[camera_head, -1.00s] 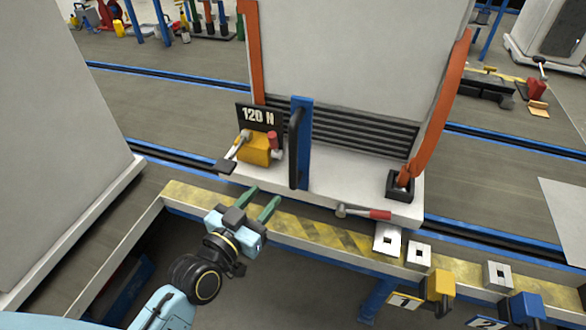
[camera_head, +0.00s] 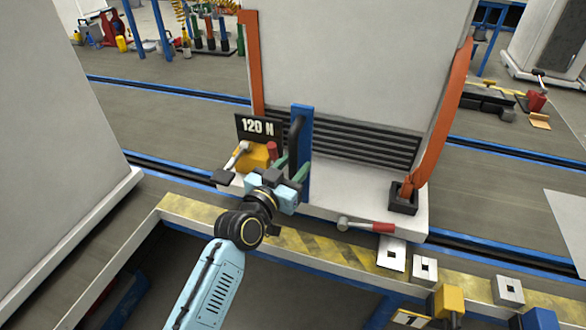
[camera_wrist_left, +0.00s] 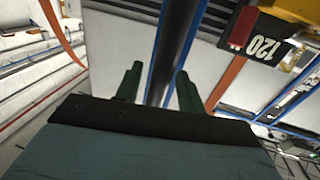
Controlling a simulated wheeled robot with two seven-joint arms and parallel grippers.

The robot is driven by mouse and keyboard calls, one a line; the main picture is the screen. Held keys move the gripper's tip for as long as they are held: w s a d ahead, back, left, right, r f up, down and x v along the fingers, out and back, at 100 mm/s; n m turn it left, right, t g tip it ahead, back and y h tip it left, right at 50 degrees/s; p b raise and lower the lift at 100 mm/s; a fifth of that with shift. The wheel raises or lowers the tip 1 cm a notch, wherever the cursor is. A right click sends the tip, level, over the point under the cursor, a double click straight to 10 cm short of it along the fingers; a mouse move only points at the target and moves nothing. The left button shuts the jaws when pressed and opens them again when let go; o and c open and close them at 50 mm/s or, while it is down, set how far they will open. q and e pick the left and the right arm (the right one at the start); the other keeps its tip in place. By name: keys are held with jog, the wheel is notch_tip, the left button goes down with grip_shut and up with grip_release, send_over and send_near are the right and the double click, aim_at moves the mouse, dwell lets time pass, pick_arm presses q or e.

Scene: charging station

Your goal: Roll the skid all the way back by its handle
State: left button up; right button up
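The skid (camera_head: 340,192) is a pale platform carrying a tall grey block. At its front stands a blue upright post (camera_head: 306,125) with a black bar handle (camera_head: 296,130) on its left side. My left gripper (camera_head: 292,166) is at the lower part of the handle, its green fingers open and pointing toward the skid. In the left wrist view, the fingers (camera_wrist_left: 158,82) are apart, with the blue post and a dark bar between and beyond them. I cannot tell whether either finger touches the handle. My right gripper is in neither view.
A yellow block with a lever (camera_head: 255,157) and a "120 N" sign (camera_head: 257,128) stand left of the handle. A red-handled hammer (camera_head: 365,225) lies on the skid's front edge. A yellow-black striped ledge (camera_head: 320,246) runs in front. Another large grey block stands left.

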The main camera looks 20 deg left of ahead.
pick_arm(q)
jog(key=shift+w, duration=0.1)
grip_shut()
jog(key=shift+a, duration=0.1)
dwell(0.3)
